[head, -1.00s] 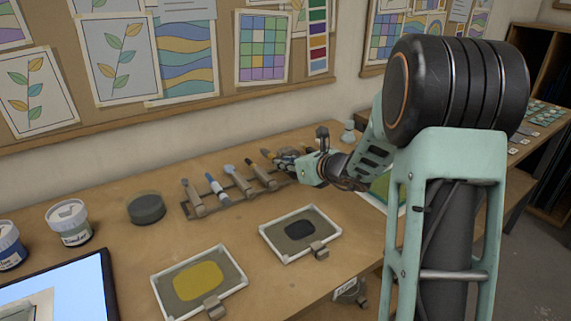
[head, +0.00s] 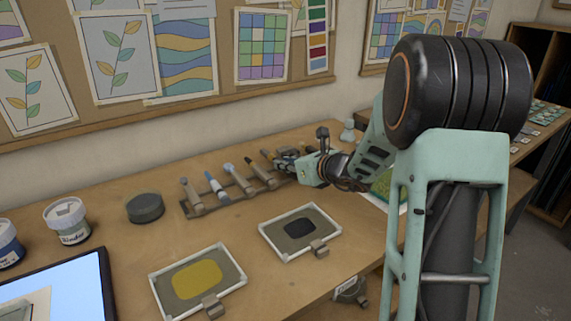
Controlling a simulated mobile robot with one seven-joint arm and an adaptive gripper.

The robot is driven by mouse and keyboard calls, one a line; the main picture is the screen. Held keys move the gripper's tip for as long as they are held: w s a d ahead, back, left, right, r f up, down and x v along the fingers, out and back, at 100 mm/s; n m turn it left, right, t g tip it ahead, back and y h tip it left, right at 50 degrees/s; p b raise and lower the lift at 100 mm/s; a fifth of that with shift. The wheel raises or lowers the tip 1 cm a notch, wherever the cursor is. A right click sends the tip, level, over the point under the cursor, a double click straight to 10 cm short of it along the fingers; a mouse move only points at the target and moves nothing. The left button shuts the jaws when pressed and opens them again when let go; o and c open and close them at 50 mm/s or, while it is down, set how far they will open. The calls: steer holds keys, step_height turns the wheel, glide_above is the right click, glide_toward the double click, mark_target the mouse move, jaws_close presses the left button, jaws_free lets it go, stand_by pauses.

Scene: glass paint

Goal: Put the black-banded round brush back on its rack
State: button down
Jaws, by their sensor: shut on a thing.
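The wooden brush rack (head: 188,210) lies on the table left of my gripper, holding several brushes in a row. These include a light-blue-ended brush (head: 211,181) and others with dark or grey ends. My gripper (head: 284,163) is at the rack's right end, low over it, and shut on a brush. A small dark and tan end (head: 266,154) shows just left of the fingers and seems to belong to the held brush. Its black band cannot be made out, and the fingers hide most of the brush. I cannot tell whether it touches the rack.
Two framed panels, one yellow (head: 195,280) and one dark (head: 299,228), lie in front. A small pale bottle (head: 348,131) stands behind my wrist. Bare table lies between rack and panels.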

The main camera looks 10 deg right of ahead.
steer(key=shift+f+b, duration=0.3)
steer(key=shift+b, duration=0.1)
stand_by(0.4)
steer(key=c, duration=1.8)
jaws_free()
steer(key=shift+o, duration=0.2)
